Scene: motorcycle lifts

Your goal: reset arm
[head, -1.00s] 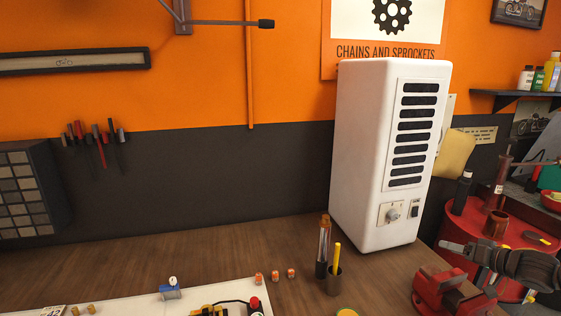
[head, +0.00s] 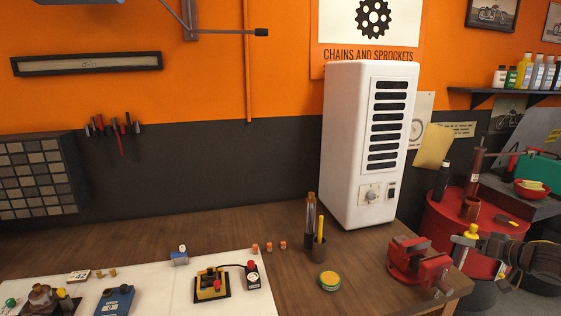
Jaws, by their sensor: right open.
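My right gripper (head: 462,248) is at the right edge of the head view, a dark arm end reaching in from the right. It is open, with nothing seen between its fingers. It hangs in front of the red drum (head: 432,222), just right of the red vise (head: 416,262). I cannot tell whether it touches anything. My left gripper is not in view.
A wooden workbench (head: 283,218) holds a white heater box (head: 345,150), a dark pen cup (head: 320,252), a round green-yellow tin (head: 329,281) and a white mat (head: 150,287) with small devices. Bare wood lies at the back left of the bench.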

